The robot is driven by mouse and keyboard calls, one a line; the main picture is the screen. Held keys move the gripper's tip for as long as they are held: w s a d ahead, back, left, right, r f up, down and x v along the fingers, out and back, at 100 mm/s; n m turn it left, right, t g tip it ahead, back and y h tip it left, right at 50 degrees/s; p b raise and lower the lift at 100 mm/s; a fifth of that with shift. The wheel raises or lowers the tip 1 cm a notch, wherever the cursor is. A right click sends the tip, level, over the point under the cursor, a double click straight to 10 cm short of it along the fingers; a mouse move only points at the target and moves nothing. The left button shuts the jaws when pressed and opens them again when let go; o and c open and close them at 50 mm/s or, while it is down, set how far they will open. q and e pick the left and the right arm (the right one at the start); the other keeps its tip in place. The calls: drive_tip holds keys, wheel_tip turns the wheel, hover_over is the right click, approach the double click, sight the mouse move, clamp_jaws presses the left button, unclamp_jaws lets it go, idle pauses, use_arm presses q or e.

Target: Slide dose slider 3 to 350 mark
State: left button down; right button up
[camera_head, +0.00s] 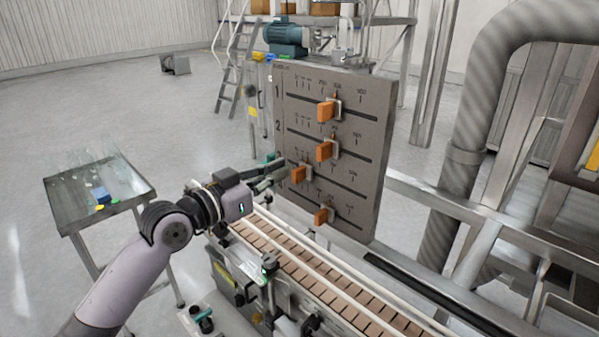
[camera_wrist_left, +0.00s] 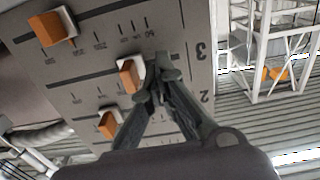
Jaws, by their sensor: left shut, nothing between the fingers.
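Dose slider 3 is an orange knob (camera_head: 301,174) on the third row of the upright grey panel (camera_head: 365,95), towards the left part of its slot. In the left wrist view the same knob (camera_wrist_left: 130,76) appears upside down, with the numeral 3 to its right. My left gripper (camera_head: 284,173) is shut with nothing between its fingers. Its fingertips (camera_wrist_left: 160,72) are right beside the knob, on the side towards the numeral; I cannot tell whether they touch it. The scale marks are too small to read surely. My right gripper is not in view.
Other orange knobs sit on row 1 (camera_head: 327,111), row 2 (camera_head: 325,151) and the bottom row (camera_head: 321,216). A conveyor (camera_head: 310,258) runs below the panel. A small tray table (camera_head: 72,212) stands at the left. Thick pipework (camera_head: 464,150) is at the right.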

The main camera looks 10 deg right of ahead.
use_arm(q)
drive_tip(key=shift+s+d, duration=0.15)
drive_tip(key=shift+s, duration=0.05)
drive_tip(key=shift+s+d+p, duration=0.2)
drive_tip(key=shift+s+p, duration=0.05)
drive_tip(key=shift+p, duration=0.25)
